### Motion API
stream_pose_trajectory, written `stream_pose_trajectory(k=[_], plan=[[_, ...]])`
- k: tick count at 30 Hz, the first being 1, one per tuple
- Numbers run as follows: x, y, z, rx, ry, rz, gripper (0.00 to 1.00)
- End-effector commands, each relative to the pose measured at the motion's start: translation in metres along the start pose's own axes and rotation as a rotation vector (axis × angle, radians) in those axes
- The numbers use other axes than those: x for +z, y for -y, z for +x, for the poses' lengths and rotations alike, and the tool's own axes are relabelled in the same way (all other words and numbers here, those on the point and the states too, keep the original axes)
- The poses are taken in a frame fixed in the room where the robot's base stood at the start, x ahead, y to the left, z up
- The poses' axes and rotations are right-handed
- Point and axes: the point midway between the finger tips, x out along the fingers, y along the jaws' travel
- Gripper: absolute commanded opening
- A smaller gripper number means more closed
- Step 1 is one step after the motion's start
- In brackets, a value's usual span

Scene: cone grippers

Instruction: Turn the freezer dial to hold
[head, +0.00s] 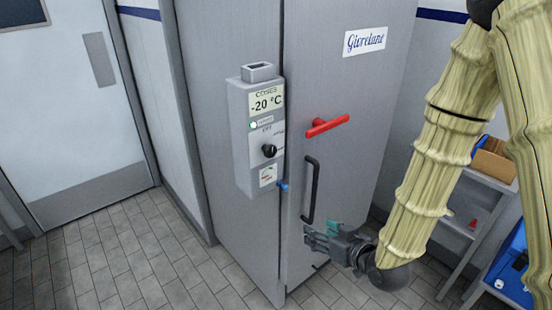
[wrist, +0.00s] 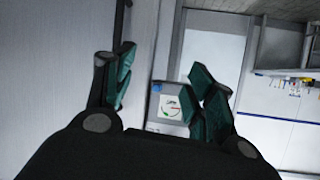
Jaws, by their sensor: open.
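The freezer dial is a black knob (head: 269,150) on the grey control box (head: 241,150) fixed to the freezer front, below a display reading -20 °C. Small labels surround the knob, with one above it that seems to read OFF; the rest are too small to read. My gripper (head: 308,238) is low in front of the freezer door, below and to the right of the control box, open and apart from the dial. In the wrist view my gripper (wrist: 160,88) has its green-padded fingers spread. The box's lower part (wrist: 172,105) shows between them; the dial cannot be made out there.
A black door handle (head: 311,190) and a red lever (head: 327,125) are on the freezer door (head: 345,110), close above my gripper. A small blue part (head: 283,186) sticks out by the box's lower edge. A shelf with a cardboard box (head: 495,160) stands at right.

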Motion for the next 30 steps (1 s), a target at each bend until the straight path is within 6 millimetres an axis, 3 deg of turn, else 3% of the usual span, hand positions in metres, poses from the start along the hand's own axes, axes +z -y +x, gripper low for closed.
stream_pose_trajectory(k=[1,6,12,20,30], plan=[[-0.023,0.005,0.0,-0.022,-0.055,-0.024,0.55],[-0.097,0.029,-0.01,-0.103,-0.23,-0.101,0.55],[-0.154,0.053,-0.028,-0.177,-0.374,-0.167,0.55],[-0.175,0.064,-0.032,-0.205,-0.423,-0.191,0.55],[-0.195,0.075,0.01,-0.205,-0.423,-0.191,0.55]])
